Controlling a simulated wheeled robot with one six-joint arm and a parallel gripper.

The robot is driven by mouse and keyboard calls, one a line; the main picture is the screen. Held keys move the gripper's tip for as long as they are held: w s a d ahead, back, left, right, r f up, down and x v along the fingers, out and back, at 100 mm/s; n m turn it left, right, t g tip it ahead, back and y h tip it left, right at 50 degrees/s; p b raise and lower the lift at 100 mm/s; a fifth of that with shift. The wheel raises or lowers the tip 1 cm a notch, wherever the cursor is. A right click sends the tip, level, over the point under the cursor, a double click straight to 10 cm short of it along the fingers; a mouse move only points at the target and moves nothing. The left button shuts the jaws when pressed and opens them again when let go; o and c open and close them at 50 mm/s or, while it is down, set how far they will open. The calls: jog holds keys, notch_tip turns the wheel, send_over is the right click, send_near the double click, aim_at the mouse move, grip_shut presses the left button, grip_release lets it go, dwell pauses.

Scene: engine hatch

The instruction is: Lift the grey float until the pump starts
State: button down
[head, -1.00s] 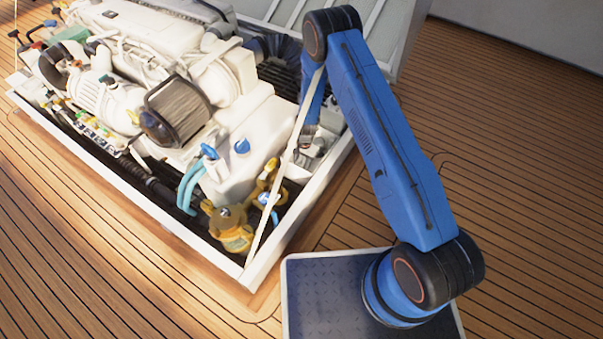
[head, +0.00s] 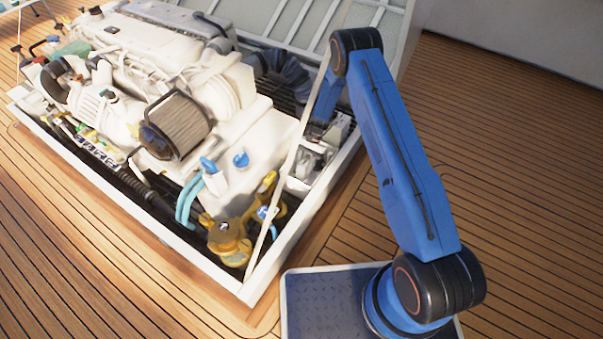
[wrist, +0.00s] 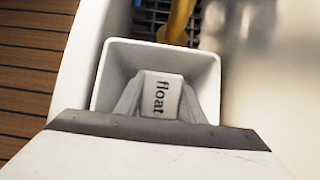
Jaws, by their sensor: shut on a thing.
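The grey float (wrist: 162,95) is a pale block with the word "float" on its top face. In the wrist view it sits inside an open white square box. My gripper (wrist: 160,108) reaches into the box with a finger on each side of the float and is shut on it. In the head view my gripper (head: 316,132) is at the right end of the engine hatch, low behind the pale strut, and the float cannot be made out there. Whether the float is raised off the box floor cannot be told.
The white box walls (wrist: 98,82) stand close around my fingers. A yellow pipe (wrist: 180,20) rises just beyond the box. Yellow valves (head: 230,243) and the white engine (head: 150,60) fill the hatch. Deck is clear at right.

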jog(key=shift+d, duration=0.1)
dwell(0.3)
jog(key=c, duration=1.2)
grip_release()
jog(key=shift+o, duration=0.2)
jog(key=shift+w+r, duration=0.1)
jog(key=v, duration=1.7)
jog(key=shift+w+d, duration=0.1)
